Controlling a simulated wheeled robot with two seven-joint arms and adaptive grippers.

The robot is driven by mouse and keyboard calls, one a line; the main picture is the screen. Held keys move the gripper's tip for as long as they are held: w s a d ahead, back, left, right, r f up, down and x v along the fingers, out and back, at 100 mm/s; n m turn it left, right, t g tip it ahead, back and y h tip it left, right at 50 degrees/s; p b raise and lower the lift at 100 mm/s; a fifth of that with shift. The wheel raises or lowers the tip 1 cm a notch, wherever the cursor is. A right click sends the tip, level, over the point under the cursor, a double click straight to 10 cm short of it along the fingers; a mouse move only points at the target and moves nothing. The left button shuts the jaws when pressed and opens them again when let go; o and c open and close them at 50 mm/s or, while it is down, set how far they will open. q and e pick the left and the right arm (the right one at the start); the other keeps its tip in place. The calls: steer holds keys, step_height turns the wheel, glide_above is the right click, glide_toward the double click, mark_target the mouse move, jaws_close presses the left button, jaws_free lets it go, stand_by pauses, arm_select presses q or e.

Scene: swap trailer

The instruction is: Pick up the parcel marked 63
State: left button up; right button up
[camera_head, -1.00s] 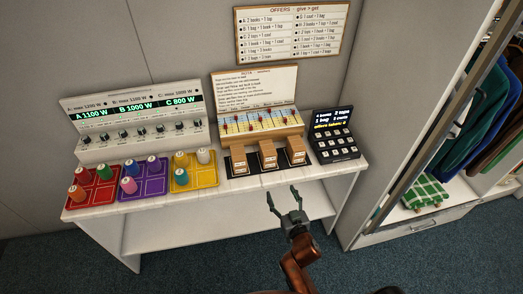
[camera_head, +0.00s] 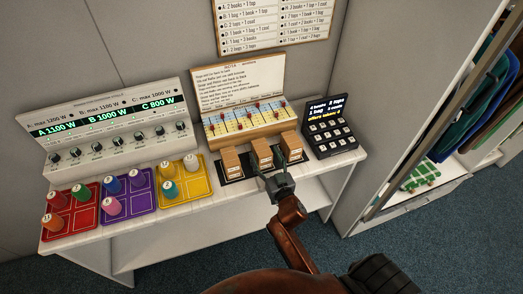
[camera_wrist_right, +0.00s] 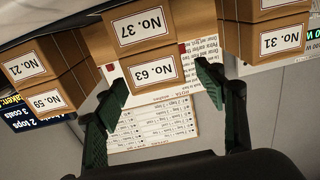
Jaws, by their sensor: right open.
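The parcel marked 63 (camera_wrist_right: 152,72) is a brown box with a white label. In the right wrist view it touches the parcel marked 37 (camera_wrist_right: 140,28), which shows just above it in the picture. In the head view the middle parcel stack (camera_head: 262,151) stands behind my right gripper (camera_head: 270,169); its labels are too small to read. My right gripper is open and empty. In the wrist view its green fingers (camera_wrist_right: 160,90) lie on either side of parcel 63, with gaps. My left gripper is not in view.
Neighbouring stacks are close: parcels 21 (camera_wrist_right: 25,66) and 59 (camera_wrist_right: 45,102) on one side, parcel 31 (camera_wrist_right: 280,42) on the other. A board with sliders (camera_head: 245,125) stands behind the stacks, a black keypad (camera_head: 331,135) to the right, a yellow tray (camera_head: 190,193) to the left.

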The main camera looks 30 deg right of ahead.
mark_target(262, 147)
steer(key=x, duration=0.3)
steer(key=shift+w+d, duration=0.15)
steer(key=shift+w, duration=0.45)
steer(key=c, duration=0.8)
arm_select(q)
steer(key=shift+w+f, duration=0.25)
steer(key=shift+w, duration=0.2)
arm_select(e)
steer(key=c, duration=0.5)
